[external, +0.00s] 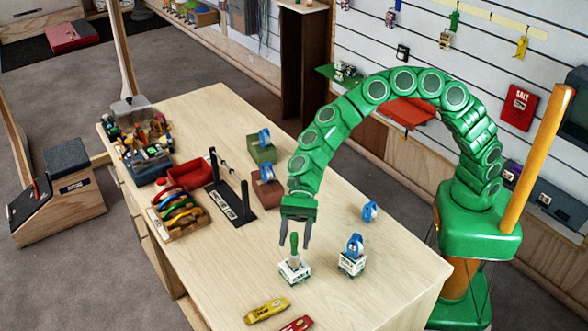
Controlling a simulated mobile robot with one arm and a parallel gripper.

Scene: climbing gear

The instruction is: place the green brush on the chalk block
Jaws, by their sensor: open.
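The green brush (294,244) stands upright between the fingers of my gripper (295,238). Its lower end meets the top of a white block with green markings, which looks like the chalk block (294,271), on the wooden table. Whether the brush fully rests on the block is too small to tell. My gripper points down from the green segmented arm. Its dark fingers are open, one on each side of the brush, with gaps showing between them and the handle.
A similar white block (351,264) with a blue item (354,245) on it stands to the right. Another blue item (370,211) lies behind it. Yellow (267,310) and red (297,324) items lie in front. A black stand (230,200) and a wooden tray (180,218) are left.

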